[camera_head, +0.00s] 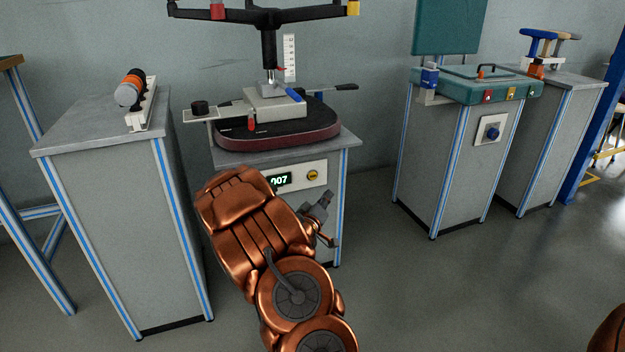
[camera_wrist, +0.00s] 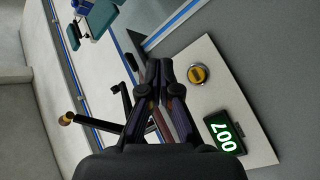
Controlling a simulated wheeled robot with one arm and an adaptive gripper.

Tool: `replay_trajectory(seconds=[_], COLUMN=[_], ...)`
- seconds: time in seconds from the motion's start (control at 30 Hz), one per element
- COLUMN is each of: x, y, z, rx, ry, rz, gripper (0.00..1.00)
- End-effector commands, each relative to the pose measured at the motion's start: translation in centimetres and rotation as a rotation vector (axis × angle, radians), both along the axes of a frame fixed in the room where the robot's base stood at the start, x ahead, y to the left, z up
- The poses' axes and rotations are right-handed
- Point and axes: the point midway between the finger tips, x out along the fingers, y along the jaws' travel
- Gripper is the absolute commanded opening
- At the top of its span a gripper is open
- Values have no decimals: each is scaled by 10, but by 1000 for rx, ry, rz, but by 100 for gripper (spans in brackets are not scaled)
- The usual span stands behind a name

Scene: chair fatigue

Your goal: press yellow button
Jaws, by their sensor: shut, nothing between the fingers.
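A round yellow button (camera_head: 313,175) sits on a pale panel (camera_head: 308,168) on the front of the middle grey cabinet, right of a lit display (camera_head: 279,181) reading 007. In the wrist view the yellow button (camera_wrist: 198,74) is right of my fingertips, with the display (camera_wrist: 226,133) below it. My gripper (camera_head: 328,203) is in front of the cabinet, a little below the button in the head view. In the wrist view my gripper (camera_wrist: 159,68) is shut and empty, its fingertips together. It appears apart from the button.
A chair seat on a test rig (camera_head: 278,130) rests on the middle cabinet. A grey cabinet (camera_head: 118,205) stands close on the left. A teal-topped cabinet (camera_head: 475,88) stands to the right. The floor (camera_head: 385,290) between the middle and right cabinets is clear.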

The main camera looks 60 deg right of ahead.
Motion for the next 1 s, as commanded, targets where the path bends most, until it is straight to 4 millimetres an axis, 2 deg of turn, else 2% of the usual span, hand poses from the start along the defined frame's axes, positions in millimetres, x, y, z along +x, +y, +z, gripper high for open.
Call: replay_trajectory(seconds=[0.27,0.7,1.0], x=[8,51,70], y=[-6,-33,-46], z=[1,-1,1], rx=[-1,1,3], ry=[-4,-4,-2], rz=[0,1,1], gripper=[0,0,0])
